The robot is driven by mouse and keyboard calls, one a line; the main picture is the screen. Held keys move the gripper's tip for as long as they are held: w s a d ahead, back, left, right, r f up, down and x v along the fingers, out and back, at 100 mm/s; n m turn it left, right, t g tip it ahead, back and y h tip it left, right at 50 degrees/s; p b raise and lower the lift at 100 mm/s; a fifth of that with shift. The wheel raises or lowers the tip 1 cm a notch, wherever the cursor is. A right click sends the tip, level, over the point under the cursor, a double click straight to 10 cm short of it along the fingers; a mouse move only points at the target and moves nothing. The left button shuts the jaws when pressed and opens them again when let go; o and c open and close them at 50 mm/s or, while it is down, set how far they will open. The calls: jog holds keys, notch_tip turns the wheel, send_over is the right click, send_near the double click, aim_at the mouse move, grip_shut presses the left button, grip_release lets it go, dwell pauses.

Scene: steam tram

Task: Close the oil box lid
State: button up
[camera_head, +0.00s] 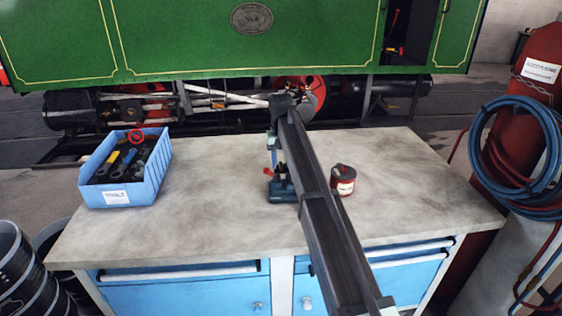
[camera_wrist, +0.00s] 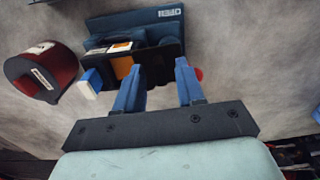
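The oil box (camera_head: 283,190) is a small dark teal unit on the workbench, partly hidden behind my arm in the head view. In the wrist view its blue base plate (camera_wrist: 150,30) carries a dark body with an orange patch (camera_wrist: 122,67). A black flap (camera_wrist: 168,66), apparently the lid and seemingly raised, lies beside the orange patch; its exact angle is unclear. A red knob (camera_wrist: 198,74) shows by the right finger. My gripper (camera_wrist: 160,66) is open, its blue fingers apart at the flap's near edge; I cannot tell whether they touch it. It points down above the box.
A red tin with a black top (camera_head: 343,181) stands right of the box and shows in the wrist view (camera_wrist: 42,75). A blue tool bin (camera_head: 150,184) sits at the bench's left. The bench (camera_head: 215,210) between is clear. A green tram (camera_head: 180,35) stands behind.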

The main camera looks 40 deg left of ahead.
jog(key=shift+c, duration=0.4)
grip_shut()
